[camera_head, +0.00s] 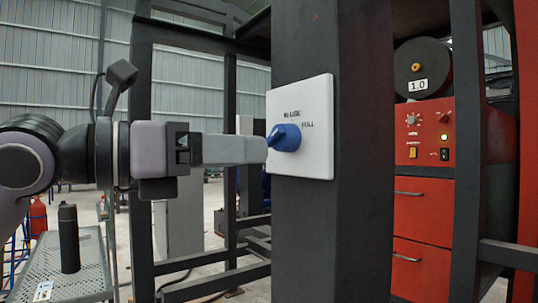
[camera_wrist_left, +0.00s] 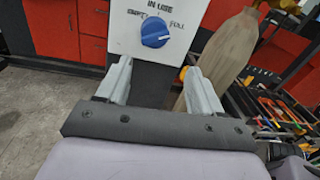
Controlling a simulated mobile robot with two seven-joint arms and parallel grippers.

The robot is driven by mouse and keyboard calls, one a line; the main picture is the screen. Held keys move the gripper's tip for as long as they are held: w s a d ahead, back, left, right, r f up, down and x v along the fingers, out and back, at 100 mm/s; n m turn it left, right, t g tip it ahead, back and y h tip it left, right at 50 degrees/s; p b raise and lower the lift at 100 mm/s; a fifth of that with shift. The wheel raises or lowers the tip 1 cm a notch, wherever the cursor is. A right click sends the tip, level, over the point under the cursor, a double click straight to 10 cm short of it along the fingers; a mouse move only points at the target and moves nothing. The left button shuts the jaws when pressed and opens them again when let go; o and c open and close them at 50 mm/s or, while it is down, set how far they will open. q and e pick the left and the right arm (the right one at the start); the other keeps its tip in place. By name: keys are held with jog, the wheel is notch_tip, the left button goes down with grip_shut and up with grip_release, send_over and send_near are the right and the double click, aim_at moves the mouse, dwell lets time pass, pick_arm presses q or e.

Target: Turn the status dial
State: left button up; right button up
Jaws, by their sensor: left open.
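The status dial is a blue knob (camera_head: 285,137) on a white plate (camera_head: 313,150) fixed to a dark upright post. The words IN USE and FULL are printed around it. My left gripper (camera_head: 262,150) comes in from the left, with its fingertips beside the knob in the head view. In the left wrist view the two grey fingers are apart, and the blue knob (camera_wrist_left: 155,32) shows beyond and between their tips, in front of the white plate (camera_wrist_left: 190,14). No contact can be made out. The right gripper does not show.
The dark post (camera_head: 340,240) stands close behind the plate. A red cabinet (camera_head: 422,220) with drawers and small knobs is at the right. A black bottle (camera_head: 69,238) stands on a perforated metal table (camera_head: 88,275) at the lower left. Dark frame bars cross behind my arm.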

aim_at(271, 139)
pick_arm(q)
jog(key=shift+t+y, duration=0.5)
jog(key=shift+t, duration=0.3)
jog(key=w+d, duration=0.1)
jog(key=w+d+r, duration=0.1)
jog(key=d, duration=0.1)
jog(key=w+d+p, duration=0.1)
jog(key=w, duration=0.1)
jog(key=shift+d+r, duration=0.35)
jog(key=shift+r, duration=0.05)
jog(key=c, duration=1)
